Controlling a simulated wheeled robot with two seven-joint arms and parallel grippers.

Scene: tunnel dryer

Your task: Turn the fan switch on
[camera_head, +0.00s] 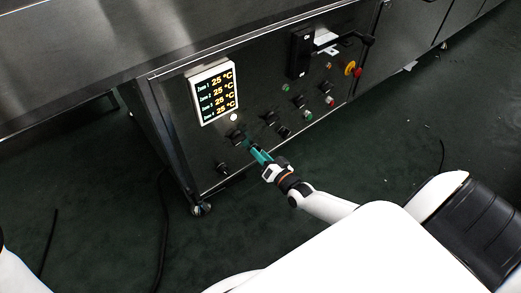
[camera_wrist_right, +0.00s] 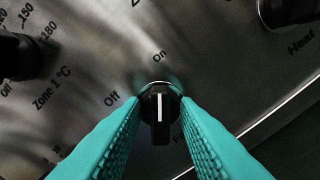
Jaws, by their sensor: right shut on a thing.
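The fan switch is a black knob (camera_wrist_right: 160,118) with a white line, in the right wrist view. Its line runs nearly upright in the picture, its upper end toward the "On" label (camera_wrist_right: 160,57). The "Off" label (camera_wrist_right: 112,98) is to the upper left. My right gripper (camera_wrist_right: 159,105) has its teal fingers on both sides of the knob, shut on it. In the head view my right gripper (camera_head: 257,152) reaches the lower part of the control panel, and its fingers largely hide the knob. The label below the knob is mostly covered. My left gripper is not in view.
The dark control panel (camera_head: 180,110) carries a lit display (camera_head: 216,92) reading 25 °C in several zones. Other black knobs stand close by, including the Zone 1 knob (camera_wrist_right: 22,55) and the Heat knob (camera_wrist_right: 288,10). A red and yellow emergency stop (camera_head: 352,70) is at the right.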

